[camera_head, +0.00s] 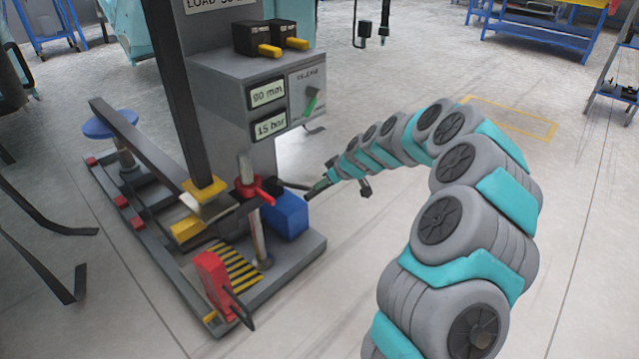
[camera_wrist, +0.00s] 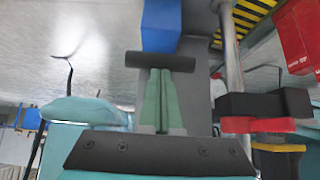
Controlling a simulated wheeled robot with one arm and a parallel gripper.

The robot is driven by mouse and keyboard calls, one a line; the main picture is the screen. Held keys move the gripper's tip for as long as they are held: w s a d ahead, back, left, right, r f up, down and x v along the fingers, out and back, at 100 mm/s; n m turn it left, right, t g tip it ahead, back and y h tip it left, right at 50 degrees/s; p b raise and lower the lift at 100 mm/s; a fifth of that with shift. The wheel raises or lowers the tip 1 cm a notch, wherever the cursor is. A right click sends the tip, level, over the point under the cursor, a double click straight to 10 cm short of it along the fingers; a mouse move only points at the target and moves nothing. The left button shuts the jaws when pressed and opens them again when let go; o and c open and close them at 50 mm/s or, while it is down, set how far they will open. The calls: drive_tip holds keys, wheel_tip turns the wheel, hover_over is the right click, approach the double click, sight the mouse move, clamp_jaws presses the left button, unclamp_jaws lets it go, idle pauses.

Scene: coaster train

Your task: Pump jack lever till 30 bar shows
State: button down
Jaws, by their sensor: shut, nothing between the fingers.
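The jack stands on a grey frame, and its lower display (camera_head: 269,126) reads 15 bar. A dark lever bar (camera_head: 289,184) runs right from near the red collar, over the blue box (camera_head: 289,216). In the wrist view a dark crossbar (camera_wrist: 160,62) lies across the tips of my green fingers; it looks like the lever's end. My gripper (camera_head: 318,187) is at the right end of the lever, with its fingers (camera_wrist: 158,90) shut together and nothing between them. I cannot tell whether the fingertips touch the bar.
The upper display (camera_head: 267,94) reads 90 mm, with a green knob (camera_head: 311,103) beside it. A red block (camera_head: 212,278) with a black handle stands at the front of the base.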

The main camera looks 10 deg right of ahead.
drive_tip(key=shift+r, duration=0.1)
drive_tip(key=w+r+p+v, duration=0.1)
drive_tip(key=v, duration=1.2)
drive_tip(key=shift+a, duration=0.4)
drive_tip(key=c, duration=1.6)
unclamp_jaws()
